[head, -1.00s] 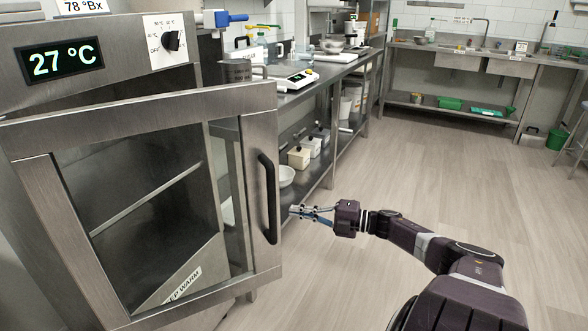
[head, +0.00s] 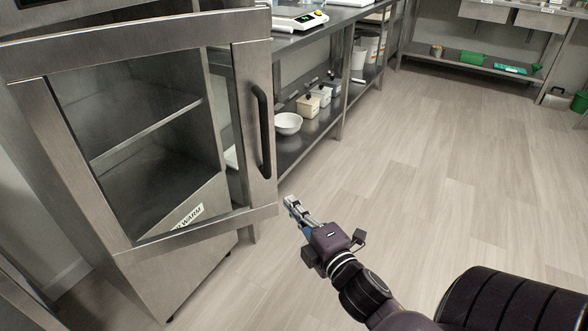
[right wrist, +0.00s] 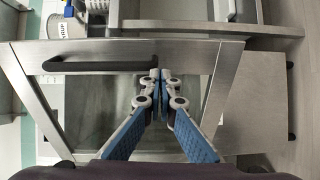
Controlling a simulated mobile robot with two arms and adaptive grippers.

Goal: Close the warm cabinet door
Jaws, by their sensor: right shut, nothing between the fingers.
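The warm cabinet door (head: 255,150) stands ajar in the head view. It is a steel frame around a glass window, with a black vertical handle (head: 263,132) near its free edge. My right gripper (head: 291,203) is shut and empty, just right of the door's lower free corner in the picture. In the right wrist view the shut fingertips (right wrist: 160,76) appear over the door frame (right wrist: 195,54), beside one end of the black handle (right wrist: 100,65). I cannot tell whether they touch the door. My left gripper is not in view.
A steel bench with a lower shelf (head: 303,138) stands beyond the door, holding a white bowl (head: 288,123) and small white tubs (head: 308,106). Another steel bench (head: 480,62) is at the back right. The wooden floor (head: 430,170) between is clear.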

